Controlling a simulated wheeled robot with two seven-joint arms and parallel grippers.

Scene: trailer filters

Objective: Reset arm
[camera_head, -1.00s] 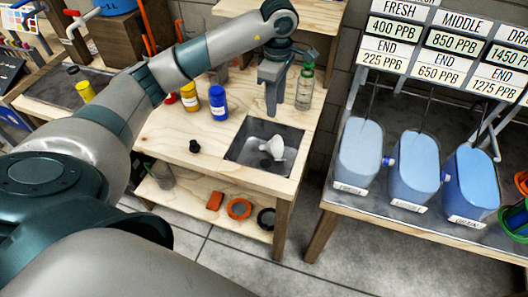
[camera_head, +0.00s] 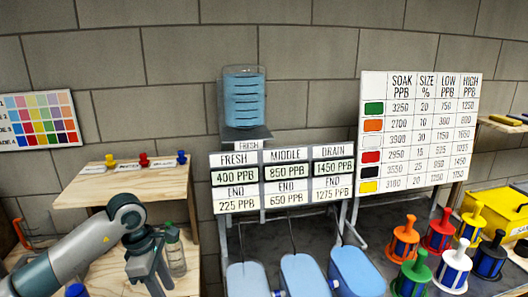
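My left arm comes in from the lower left. Its gripper (camera_head: 152,272) points down over the wooden bench, just left of a clear bottle with a green cap (camera_head: 174,250). The gripper looks empty, but its fingertips are near the bottom edge, and I cannot tell how far apart the fingers are. My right arm and gripper are not in view.
Three blue tanks (camera_head: 303,276) stand right of the bench under a PPB sign (camera_head: 281,182). Several coloured filters (camera_head: 440,240) and a yellow box (camera_head: 495,212) are at the right. A wooden shelf (camera_head: 125,186) holds three small coloured pieces. A blue container (camera_head: 77,290) shows at the bottom left.

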